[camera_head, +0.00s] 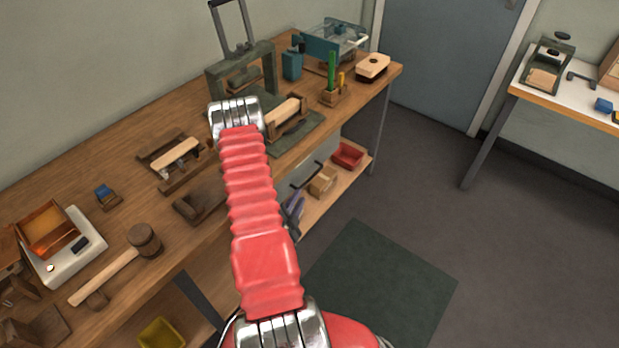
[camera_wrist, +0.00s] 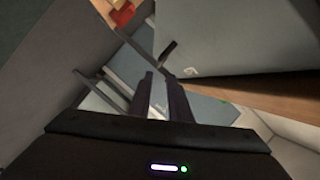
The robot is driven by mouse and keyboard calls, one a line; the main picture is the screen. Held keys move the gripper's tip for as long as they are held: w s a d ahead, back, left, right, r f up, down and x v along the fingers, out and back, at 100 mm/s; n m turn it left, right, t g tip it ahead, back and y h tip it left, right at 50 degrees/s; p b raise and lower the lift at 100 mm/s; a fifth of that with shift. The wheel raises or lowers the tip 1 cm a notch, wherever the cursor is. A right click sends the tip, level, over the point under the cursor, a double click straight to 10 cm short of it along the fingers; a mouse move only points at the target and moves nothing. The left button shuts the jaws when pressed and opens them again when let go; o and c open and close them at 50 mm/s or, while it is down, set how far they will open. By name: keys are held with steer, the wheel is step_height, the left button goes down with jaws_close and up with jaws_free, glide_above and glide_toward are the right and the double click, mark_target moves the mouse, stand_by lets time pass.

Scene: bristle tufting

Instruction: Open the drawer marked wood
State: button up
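A grey drawer unit (camera_head: 303,176) stands under the workbench, with a dark bar handle (camera_head: 309,174) at its upper edge. My red arm hides much of it. In the wrist view, pale blue-grey fronts (camera_wrist: 133,68) show past my gripper (camera_wrist: 159,77), with a dark bar handle (camera_wrist: 103,92) to its left. Another short dark handle (camera_wrist: 168,50) is just beyond the fingertips. The small markings are too blurred to read, so I cannot tell which front is marked wood. My gripper's dark fingers are apart with nothing visible between them.
The wooden workbench (camera_head: 120,190) holds a mallet (camera_head: 118,263), a scale (camera_head: 70,255), a press (camera_head: 242,75) and jigs. A lower shelf beside the drawer unit holds a red bin (camera_head: 347,156) and a wooden box (camera_head: 323,182). A dark mat (camera_head: 385,280) lies on open floor.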

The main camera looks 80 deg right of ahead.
mark_target(309, 181)
steer(key=shift+s, duration=0.1)
steer(key=x, duration=1.4)
steer(key=shift+a, duration=0.1)
steer(key=shift+c, duration=0.5)
jaws_close()
steer(key=shift+f, duration=0.1)
